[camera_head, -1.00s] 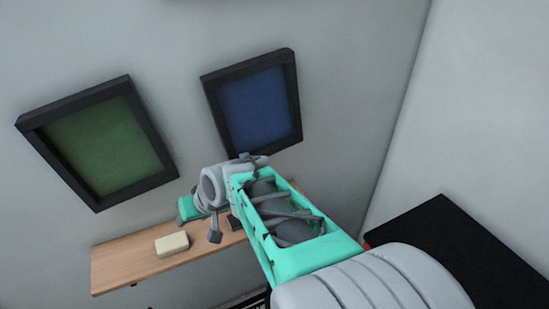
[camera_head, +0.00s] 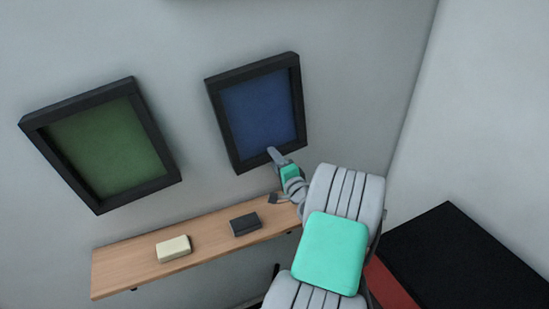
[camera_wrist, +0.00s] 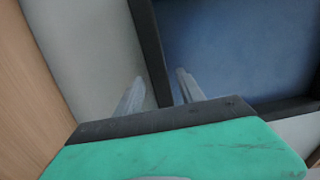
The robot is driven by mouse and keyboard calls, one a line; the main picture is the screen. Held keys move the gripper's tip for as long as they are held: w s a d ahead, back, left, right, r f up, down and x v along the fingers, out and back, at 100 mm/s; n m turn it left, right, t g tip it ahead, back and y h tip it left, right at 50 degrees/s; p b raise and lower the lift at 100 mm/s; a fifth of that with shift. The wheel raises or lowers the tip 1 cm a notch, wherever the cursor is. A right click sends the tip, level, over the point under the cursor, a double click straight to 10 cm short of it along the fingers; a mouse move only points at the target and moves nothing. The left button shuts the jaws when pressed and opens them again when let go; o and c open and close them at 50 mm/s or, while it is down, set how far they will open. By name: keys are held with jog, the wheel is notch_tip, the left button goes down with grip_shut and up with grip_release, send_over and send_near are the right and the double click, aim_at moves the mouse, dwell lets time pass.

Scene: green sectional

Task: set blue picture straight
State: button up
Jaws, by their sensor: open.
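The blue picture (camera_head: 262,108) hangs on the grey wall in a dark frame, to the right of the green picture. It looks slanted in the head view, but the whole view is slanted, so I cannot tell its true tilt. My gripper (camera_head: 273,153) is at the picture's lower edge, partly hidden by my wrist. In the wrist view, my gripper's fingers (camera_wrist: 158,90) are apart, with a dark bar of the blue picture's frame (camera_wrist: 152,50) appearing between them. The blue surface (camera_wrist: 230,50) lies to the right. I cannot tell whether the fingers touch the frame.
The green picture (camera_head: 105,147) hangs at left. A wooden shelf (camera_head: 125,262) below holds a cream block (camera_head: 173,248) and a dark block (camera_head: 245,225). A black-topped piece (camera_head: 465,260) stands at lower right, near the side wall. The wall above the pictures is clear.

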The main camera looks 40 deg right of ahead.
jog(key=shift+w, duration=0.2)
grip_shut()
dwell(0.4)
dwell(0.9)
